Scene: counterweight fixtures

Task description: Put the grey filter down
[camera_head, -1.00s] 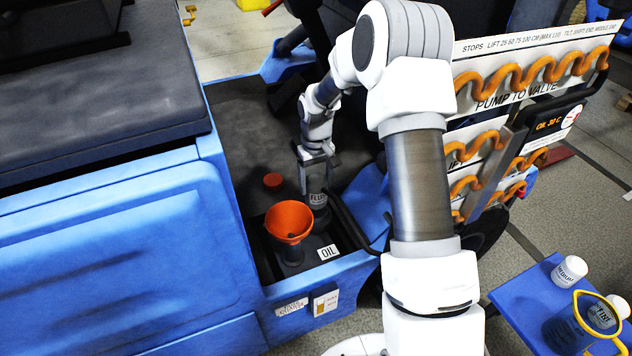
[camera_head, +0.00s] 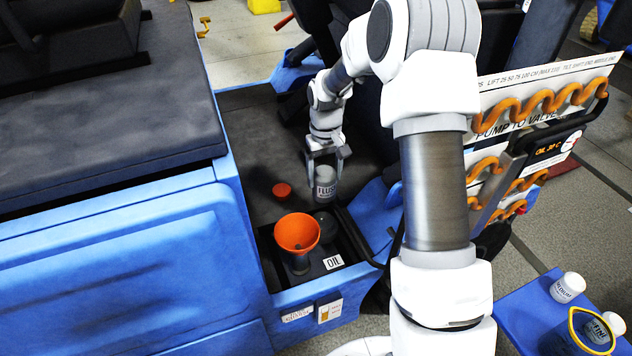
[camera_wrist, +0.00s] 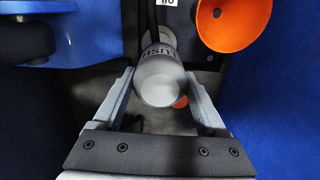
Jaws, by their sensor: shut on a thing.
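The grey filter (camera_head: 325,186) is a short grey cylinder with a dark-lettered pale label, only partly readable. My gripper (camera_head: 326,164) is shut on it from above, one finger on each side. In the wrist view the filter (camera_wrist: 160,82) shows its round grey end, between the fingers of my gripper (camera_wrist: 159,76). In the head view it is over the dark deck, behind a dark round seat (camera_head: 325,219) in the bay. It looks clear of that seat. Whether its underside touches anything, I cannot tell.
An orange funnel (camera_head: 297,232) stands in the bay beside the OIL label (camera_head: 333,262). A red cap (camera_head: 282,190) lies on the dark deck (camera_head: 262,150), which has free room. A blue stand (camera_head: 522,315) at lower right holds a white-lidded MEDIUM container (camera_head: 567,287) and a yellow-ringed container (camera_head: 592,332).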

